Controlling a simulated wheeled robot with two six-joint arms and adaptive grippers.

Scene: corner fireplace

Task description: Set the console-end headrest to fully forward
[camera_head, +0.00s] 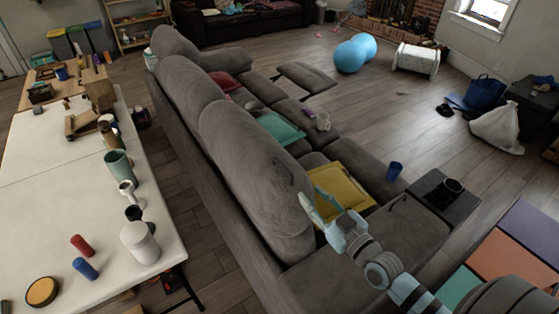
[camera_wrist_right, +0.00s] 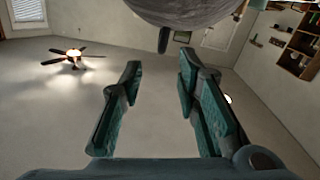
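The grey sofa (camera_head: 165,110) runs diagonally across the head view with a row of padded backrests along its top. The nearest, large rounded headrest (camera_head: 255,165) stands upright at the sofa's near end. The dark console (camera_head: 432,188) holds a black cup at the right end of the near seats. My right gripper (camera_head: 316,205) is at the front right side of the near headrest, pointing up. In the right wrist view its fingers (camera_wrist_right: 158,95) are apart with nothing between them. A grey rounded cushion edge (camera_wrist_right: 190,10) shows just beyond the fingertips; contact cannot be told. My left gripper is out of view.
A white table (camera_head: 65,205) with cups and jars stands left of the sofa. Open wooden floor (camera_head: 385,110) lies beyond the seats.

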